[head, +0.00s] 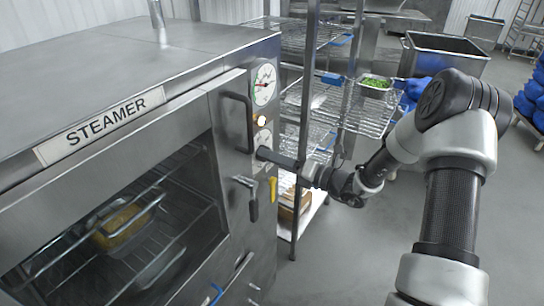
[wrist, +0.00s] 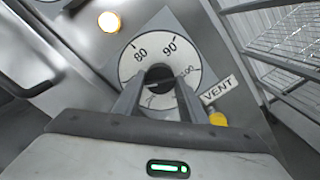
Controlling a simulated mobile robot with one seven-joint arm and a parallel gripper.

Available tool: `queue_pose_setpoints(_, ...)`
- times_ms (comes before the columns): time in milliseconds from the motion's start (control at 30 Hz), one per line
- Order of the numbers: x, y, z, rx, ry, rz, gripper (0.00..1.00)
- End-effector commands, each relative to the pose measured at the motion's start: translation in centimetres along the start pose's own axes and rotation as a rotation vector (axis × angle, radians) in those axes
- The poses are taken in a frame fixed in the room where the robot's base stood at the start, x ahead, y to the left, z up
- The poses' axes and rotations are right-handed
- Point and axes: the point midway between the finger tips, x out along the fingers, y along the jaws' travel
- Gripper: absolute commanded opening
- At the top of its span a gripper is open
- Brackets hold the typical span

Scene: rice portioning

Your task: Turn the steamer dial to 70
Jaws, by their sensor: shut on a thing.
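The steamer (head: 150,65) stands at the left in the head view, its front facing right. Its dial (wrist: 141,57) is a white disc marked 80, 90 and 100 in the wrist view; its lower part is hidden behind my fingers. The dark knob (wrist: 159,73) is at the dial's middle. My gripper (wrist: 158,88) is shut on the knob, one finger on each side. In the head view my gripper (head: 263,153) reaches the steamer's control panel from the right and covers part of the dial (head: 263,137). I cannot tell which number the knob points to.
A lit lamp (head: 261,120) and a round gauge (head: 264,83) sit above the dial. Door handles (head: 240,122) are left of it. Wire shelves (head: 350,110) stand close behind.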

Motion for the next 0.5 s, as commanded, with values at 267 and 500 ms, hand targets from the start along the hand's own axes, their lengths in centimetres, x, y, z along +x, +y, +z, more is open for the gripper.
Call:
queue_pose_setpoints(267,-0.05,-0.05,-0.08,0.0,0.001,-0.001,0.55)
queue_pose_setpoints(500,-0.03,-0.02,-0.03,-0.001,0.0,-0.001,0.55)
